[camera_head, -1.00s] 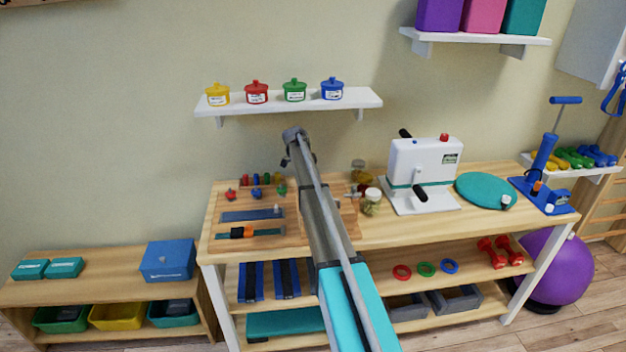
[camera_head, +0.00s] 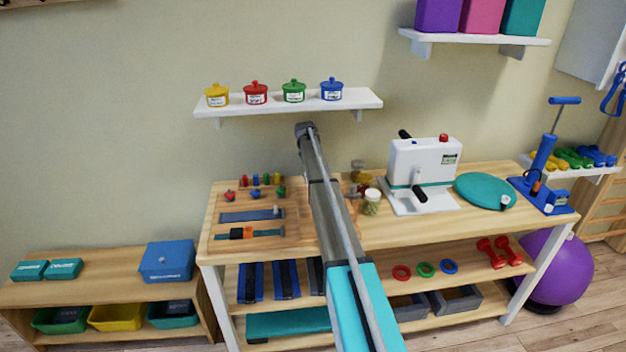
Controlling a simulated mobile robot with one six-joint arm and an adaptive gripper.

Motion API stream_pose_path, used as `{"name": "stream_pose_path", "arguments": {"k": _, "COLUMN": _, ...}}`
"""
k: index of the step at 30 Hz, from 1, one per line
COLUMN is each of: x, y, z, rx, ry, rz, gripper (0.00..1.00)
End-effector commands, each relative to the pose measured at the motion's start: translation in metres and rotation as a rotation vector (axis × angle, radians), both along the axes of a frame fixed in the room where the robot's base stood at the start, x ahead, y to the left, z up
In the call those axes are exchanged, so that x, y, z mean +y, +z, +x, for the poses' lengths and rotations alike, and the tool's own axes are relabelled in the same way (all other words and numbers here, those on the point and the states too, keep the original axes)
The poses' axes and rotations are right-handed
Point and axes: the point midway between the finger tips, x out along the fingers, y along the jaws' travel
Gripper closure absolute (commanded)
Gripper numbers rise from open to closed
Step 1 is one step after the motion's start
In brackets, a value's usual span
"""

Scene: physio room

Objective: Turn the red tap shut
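A wooden board (camera_head: 291,228) lies on the left part of the table. Near its left edge is a small red knob-like piece (camera_head: 229,195), which looks like the red tap. A blue one (camera_head: 256,194) and a green one (camera_head: 281,191) stand to its right in the same row. The red tap is too small to tell how far it is turned. My arm rises from the bottom of the picture, right of the board, up to a grey joint above the table. My gripper cannot be made out; nothing visible touches the red tap.
Behind the taps is a row of coloured pegs (camera_head: 264,180). Sliders lie at the board's front. A jar (camera_head: 372,202), a white machine (camera_head: 424,172) and a teal disc (camera_head: 484,190) stand to the right. A shelf (camera_head: 362,101) with lidded pots hangs above.

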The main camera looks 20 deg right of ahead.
Motion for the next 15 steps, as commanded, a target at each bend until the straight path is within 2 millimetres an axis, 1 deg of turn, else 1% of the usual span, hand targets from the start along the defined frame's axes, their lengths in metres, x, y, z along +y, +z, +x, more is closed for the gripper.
{"name": "stream_pose_path", "arguments": {"k": 6, "x": 0.0008, "y": -0.0002, "z": 0.0012, "rx": -0.002, "ry": -0.118, "rz": 0.003, "gripper": 0.82}}
{"name": "stream_pose_path", "arguments": {"k": 15, "x": 0.0002, "y": -0.0002, "z": 0.0013, "rx": -0.003, "ry": -0.175, "rz": 0.001, "gripper": 0.82}}
